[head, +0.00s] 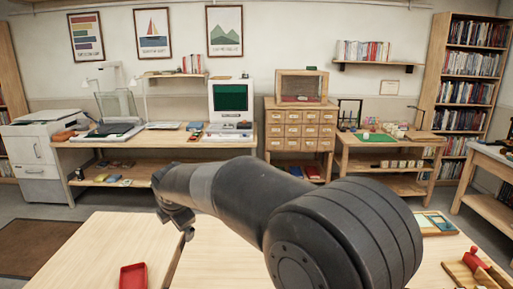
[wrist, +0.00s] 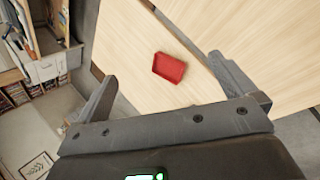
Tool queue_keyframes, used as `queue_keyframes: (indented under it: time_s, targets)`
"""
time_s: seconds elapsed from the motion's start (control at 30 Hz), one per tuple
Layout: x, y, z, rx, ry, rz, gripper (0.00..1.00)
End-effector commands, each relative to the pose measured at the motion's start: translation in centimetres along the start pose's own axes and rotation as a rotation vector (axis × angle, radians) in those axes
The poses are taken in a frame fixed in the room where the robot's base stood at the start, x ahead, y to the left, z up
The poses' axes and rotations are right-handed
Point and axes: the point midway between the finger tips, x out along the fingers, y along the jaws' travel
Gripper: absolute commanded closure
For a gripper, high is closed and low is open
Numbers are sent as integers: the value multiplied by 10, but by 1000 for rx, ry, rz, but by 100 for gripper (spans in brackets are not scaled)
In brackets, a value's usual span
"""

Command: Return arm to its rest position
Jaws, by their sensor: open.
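My arm reaches across the middle of the head view, raised over a light wood table (head: 100,235). My gripper (head: 188,232) hangs at its left end, above the table's far edge. In the wrist view my gripper (wrist: 170,75) has its two fingers wide apart with nothing between them. A small red tray (head: 133,276) lies on the table at the front of the head view. It also shows in the wrist view (wrist: 169,68), on the tabletop beyond the fingers, apart from them, and looks empty.
Along the back wall stand a desk with a computer (head: 231,105), a drawer cabinet (head: 299,131) and a side table (head: 388,140). Floor separates them from the table.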

Motion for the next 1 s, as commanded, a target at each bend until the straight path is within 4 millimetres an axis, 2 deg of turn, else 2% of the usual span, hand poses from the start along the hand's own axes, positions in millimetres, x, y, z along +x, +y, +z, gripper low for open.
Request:
queue_keyframes:
  time_s: [0.03,0.2,0.5,0.7,0.87,0.93,1.0]
  targets:
    - [-18,-10,15,96,-12,19,0]
    - [-68,-45,53,454,-28,85,0]
    - [-148,-123,103,1099,-4,230,0]
    - [-188,-182,119,1507,47,320,0]
    - [-211,-227,123,1798,101,378,0]
    - [-219,-256,120,1932,101,374,0]
    - [-221,-292,110,2034,34,300,0]
